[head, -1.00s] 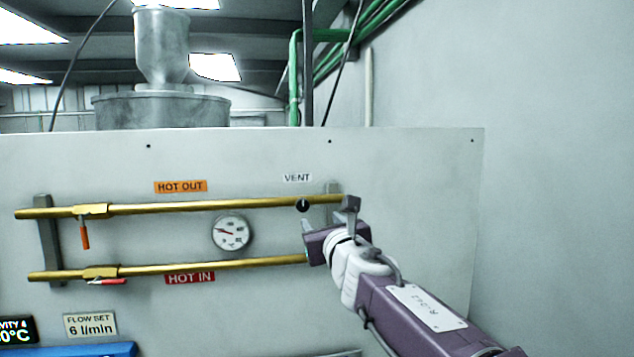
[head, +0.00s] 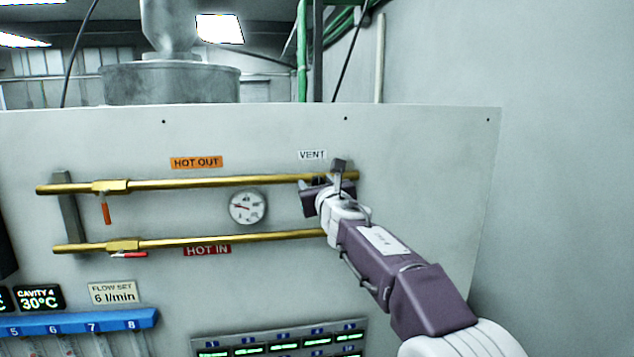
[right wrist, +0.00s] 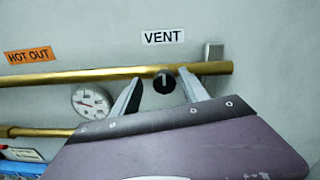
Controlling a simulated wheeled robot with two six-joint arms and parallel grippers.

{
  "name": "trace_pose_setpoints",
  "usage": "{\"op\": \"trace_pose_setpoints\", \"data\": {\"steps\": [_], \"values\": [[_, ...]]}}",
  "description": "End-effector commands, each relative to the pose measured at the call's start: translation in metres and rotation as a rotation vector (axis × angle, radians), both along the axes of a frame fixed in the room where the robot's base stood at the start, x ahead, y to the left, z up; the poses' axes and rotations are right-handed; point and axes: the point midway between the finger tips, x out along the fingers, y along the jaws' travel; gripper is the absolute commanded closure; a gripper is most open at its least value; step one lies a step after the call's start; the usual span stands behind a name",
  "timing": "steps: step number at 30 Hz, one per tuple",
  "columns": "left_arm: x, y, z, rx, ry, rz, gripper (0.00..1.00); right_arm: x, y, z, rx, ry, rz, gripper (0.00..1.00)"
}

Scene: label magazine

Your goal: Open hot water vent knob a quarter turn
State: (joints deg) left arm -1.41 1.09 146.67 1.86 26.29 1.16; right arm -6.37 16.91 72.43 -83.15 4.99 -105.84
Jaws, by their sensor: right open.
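The vent knob (right wrist: 164,83) is small, round and black with a light pointer line that stands nearly upright. It sits on the upper brass pipe (right wrist: 60,79), below the VENT label (right wrist: 163,37). My right gripper (right wrist: 160,79) is open, with one finger on each side of the knob in the right wrist view. A gap shows on both sides, and I cannot tell how near the fingertips are in depth. In the head view my right gripper (head: 320,176) covers most of the knob, below the VENT label (head: 312,155). My left gripper is not in view.
A round gauge (head: 246,207) sits between the upper pipe and the lower brass pipe (head: 190,242), left of my gripper. Pipe valves with an orange handle (head: 106,213) and a red handle (head: 129,255) are farther left. A bracket (right wrist: 214,54) stands close right of the knob.

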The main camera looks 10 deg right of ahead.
Motion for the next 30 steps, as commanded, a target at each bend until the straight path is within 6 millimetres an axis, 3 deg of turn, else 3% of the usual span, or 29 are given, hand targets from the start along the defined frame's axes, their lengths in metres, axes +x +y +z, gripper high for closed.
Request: {"op": "trace_pose_setpoints", "data": {"steps": [3, 4, 9, 20, 30], "values": [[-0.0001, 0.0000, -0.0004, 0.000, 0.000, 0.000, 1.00, -0.0002, -0.0003, -0.0004, 0.000, 0.000, -0.001, 0.48], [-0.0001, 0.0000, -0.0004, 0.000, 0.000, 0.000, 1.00, -0.0002, -0.0004, -0.0004, 0.000, 0.000, -0.001, 0.53], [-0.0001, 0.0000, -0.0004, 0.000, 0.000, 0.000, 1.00, -0.0003, -0.0008, -0.0005, 0.000, 0.001, -0.002, 1.00], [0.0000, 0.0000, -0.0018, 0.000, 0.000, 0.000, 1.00, -0.0004, -0.0004, -0.0008, 0.046, 0.000, -0.001, 1.00], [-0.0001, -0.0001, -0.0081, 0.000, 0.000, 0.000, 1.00, -0.0004, -0.0009, -0.0019, 0.294, 0.000, -0.001, 1.00]]}}
